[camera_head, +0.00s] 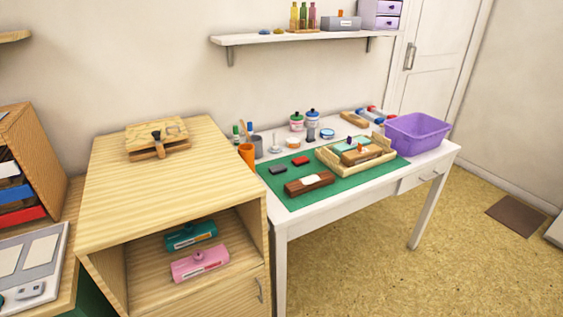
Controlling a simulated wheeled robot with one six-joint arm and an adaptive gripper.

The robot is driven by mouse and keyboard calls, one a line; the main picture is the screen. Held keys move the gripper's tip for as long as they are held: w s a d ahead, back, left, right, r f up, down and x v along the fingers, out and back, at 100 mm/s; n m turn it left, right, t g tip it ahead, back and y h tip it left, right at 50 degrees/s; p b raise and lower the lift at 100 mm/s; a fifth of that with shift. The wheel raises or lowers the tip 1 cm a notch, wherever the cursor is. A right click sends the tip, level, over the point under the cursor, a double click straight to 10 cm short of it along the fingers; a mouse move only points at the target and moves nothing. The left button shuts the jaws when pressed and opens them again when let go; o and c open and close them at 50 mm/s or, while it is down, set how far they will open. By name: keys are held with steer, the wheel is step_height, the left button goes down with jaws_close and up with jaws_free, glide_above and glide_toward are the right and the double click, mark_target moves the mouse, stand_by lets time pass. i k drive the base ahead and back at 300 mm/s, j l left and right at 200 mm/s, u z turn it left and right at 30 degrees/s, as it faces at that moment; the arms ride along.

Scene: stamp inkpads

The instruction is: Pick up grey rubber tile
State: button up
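A small dark grey block (278,169), which looks like the grey rubber tile, lies flat on the left part of the green mat (340,184). The mat covers the middle of the white table (437,156). A similar red block (300,160) lies just to its right, apart from it. A brown wooden block with a pale label (309,184) lies nearer the front edge of the mat. My gripper is not in view.
A wooden tray (327,160) holding items stands right of the small blocks, with a purple bin (417,133) beyond. An orange cup (247,155) stands close on the left. A wooden cabinet (110,185) adjoins the table. Open floor (390,270) lies at the front right.

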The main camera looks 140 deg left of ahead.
mark_target(280, 168)
steer(key=u, duration=4.2)
